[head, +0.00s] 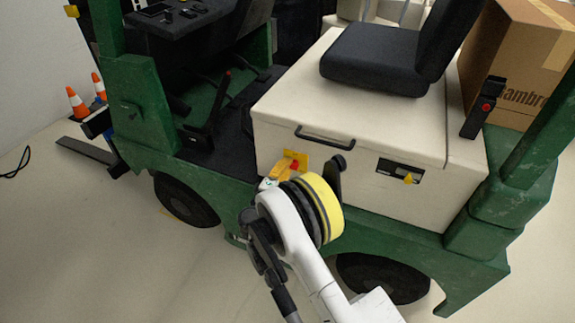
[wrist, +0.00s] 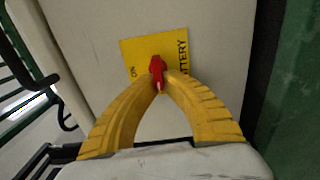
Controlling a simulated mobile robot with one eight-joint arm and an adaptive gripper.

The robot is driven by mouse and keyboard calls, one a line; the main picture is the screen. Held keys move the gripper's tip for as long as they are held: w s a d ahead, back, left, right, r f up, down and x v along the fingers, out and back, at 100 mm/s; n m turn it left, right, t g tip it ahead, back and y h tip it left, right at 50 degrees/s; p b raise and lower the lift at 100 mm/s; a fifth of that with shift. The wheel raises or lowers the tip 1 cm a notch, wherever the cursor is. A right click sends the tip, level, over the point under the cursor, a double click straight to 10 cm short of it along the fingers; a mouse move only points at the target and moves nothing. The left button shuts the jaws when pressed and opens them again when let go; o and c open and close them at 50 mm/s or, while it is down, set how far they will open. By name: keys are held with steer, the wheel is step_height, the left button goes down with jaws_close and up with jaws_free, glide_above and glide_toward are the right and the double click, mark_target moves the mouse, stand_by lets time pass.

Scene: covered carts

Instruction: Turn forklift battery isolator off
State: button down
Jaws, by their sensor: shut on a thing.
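The battery isolator is a small red handle (wrist: 157,72) on a yellow plate (wrist: 140,48) marked "ON" and "BATTERY" in the wrist view. The plate is fixed to the cream side panel of the green forklift. In the head view the plate (head: 297,157) and red handle (head: 294,166) show just above my wrist. My gripper (wrist: 160,82) has its two yellow fingers closed in on the red handle, one on each side. Their tips hide part of the handle and plate. In the head view my gripper is largely hidden behind my wrist.
A black lid handle (head: 324,138) sticks out above the plate. A dark panel (head: 400,171) with a yellow knob is to its right. The black seat (head: 375,58) is above, and a cardboard box (head: 515,55) stands behind. Orange cones (head: 77,102) stand at far left.

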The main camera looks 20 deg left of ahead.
steer(key=c, duration=1.5)
jaws_free()
steer(key=s, duration=0.7)
steer(key=shift+s+a, duration=0.2)
steer(key=shift+a, duration=0.05)
